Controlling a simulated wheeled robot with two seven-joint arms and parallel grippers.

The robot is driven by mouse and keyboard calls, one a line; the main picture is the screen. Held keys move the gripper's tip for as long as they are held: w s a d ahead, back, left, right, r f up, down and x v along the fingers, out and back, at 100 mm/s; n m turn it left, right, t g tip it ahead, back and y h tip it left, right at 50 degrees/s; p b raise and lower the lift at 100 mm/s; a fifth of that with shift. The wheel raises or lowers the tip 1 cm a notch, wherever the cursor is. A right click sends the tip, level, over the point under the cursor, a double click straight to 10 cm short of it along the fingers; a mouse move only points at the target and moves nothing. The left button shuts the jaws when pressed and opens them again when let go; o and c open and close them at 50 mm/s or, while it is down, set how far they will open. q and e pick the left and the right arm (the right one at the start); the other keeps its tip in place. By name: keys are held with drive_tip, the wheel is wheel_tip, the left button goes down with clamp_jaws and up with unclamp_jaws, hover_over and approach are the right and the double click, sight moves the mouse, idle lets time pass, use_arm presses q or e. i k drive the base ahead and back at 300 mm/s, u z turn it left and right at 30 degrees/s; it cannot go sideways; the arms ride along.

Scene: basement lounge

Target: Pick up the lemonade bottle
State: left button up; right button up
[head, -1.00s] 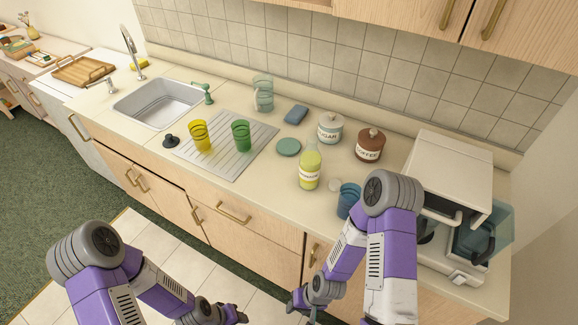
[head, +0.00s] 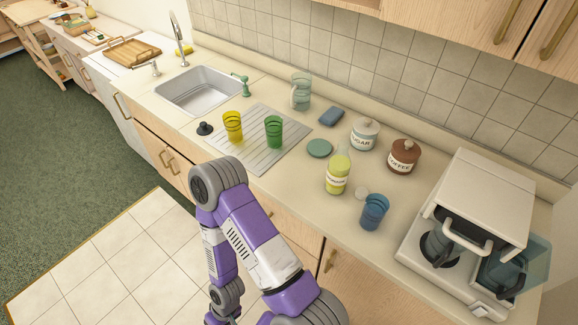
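The lemonade bottle (head: 337,176) stands upright on the counter, yellow-green with a pale label and a clear neck. It is right of the draining board and in front of the green round disc. Nothing touches it. One purple and white arm of mine, apparently the right, rises at the lower middle, left of the bottle and apart from it. Its wrist hangs at the bottom edge, and its gripper is cut off there. My other arm and its gripper are out of view.
A blue cup (head: 374,211) and a small pale disc (head: 361,193) stand close right of the bottle. The sugar jar (head: 364,136), coffee jar (head: 403,157) and green disc (head: 319,148) are behind it. A white coffee machine (head: 485,200) stands farther right. Yellow (head: 232,127) and green (head: 274,131) glasses are left.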

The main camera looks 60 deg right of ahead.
sight(340, 164)
drive_tip(key=u, duration=0.1)
drive_tip(key=i, duration=1.45)
drive_tip(key=z, duration=2.95)
